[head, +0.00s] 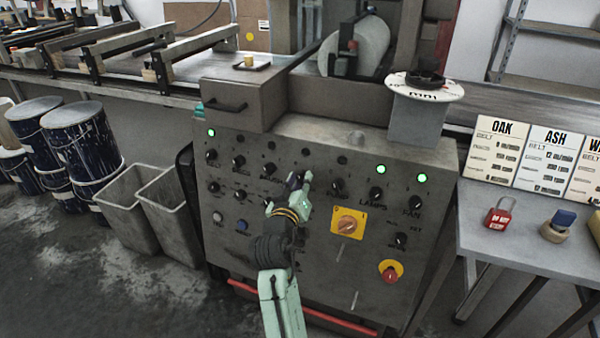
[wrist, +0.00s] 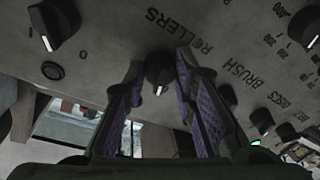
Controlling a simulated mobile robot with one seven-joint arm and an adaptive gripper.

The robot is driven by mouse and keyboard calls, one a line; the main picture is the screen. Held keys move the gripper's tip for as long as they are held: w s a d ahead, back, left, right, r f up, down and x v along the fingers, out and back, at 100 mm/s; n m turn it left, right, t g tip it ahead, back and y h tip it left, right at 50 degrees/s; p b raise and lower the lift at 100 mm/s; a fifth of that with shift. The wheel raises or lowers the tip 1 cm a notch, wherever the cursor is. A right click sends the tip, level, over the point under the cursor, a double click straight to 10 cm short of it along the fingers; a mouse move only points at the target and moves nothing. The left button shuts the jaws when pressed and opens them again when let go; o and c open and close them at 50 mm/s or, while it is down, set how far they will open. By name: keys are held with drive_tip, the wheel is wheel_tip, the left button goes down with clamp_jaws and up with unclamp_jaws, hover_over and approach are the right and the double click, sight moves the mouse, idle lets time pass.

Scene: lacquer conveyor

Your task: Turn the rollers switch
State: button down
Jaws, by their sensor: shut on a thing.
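The rollers switch is a small black knob (wrist: 158,72) with a white pointer mark, just below the word ROLLERS in the wrist view. Its mark points down in that picture. My gripper (wrist: 159,66) has its purple-padded fingers on either side of the knob, shut on it. In the head view my gripper (head: 298,183) reaches the middle of the grey control panel (head: 320,140) and mostly hides the switch there.
Other knobs sit close by, including the lamps knob (head: 376,194) and the fan knob (head: 415,203). A yellow-plated rotary switch (head: 348,222) and a red knob (head: 390,273) are lower right. Bins (head: 165,215) stand left; a side table (head: 500,240) stands right.

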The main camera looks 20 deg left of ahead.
drive_tip(key=shift+r+n+p, duration=0.25)
drive_tip(key=shift+n+p, duration=0.75)
drive_tip(key=shift+n, duration=0.1)
drive_tip(key=c, duration=1.3)
unclamp_jaws()
drive_tip(key=shift+f, duration=0.15)
drive_tip(key=s, duration=0.4)
drive_tip(key=s+d, duration=0.1)
drive_tip(key=s, duration=0.3)
drive_tip(key=s+r, duration=0.1)
drive_tip(key=s, duration=0.2)
drive_tip(key=shift+s+d, duration=0.25)
drive_tip(key=shift+s, duration=0.15)
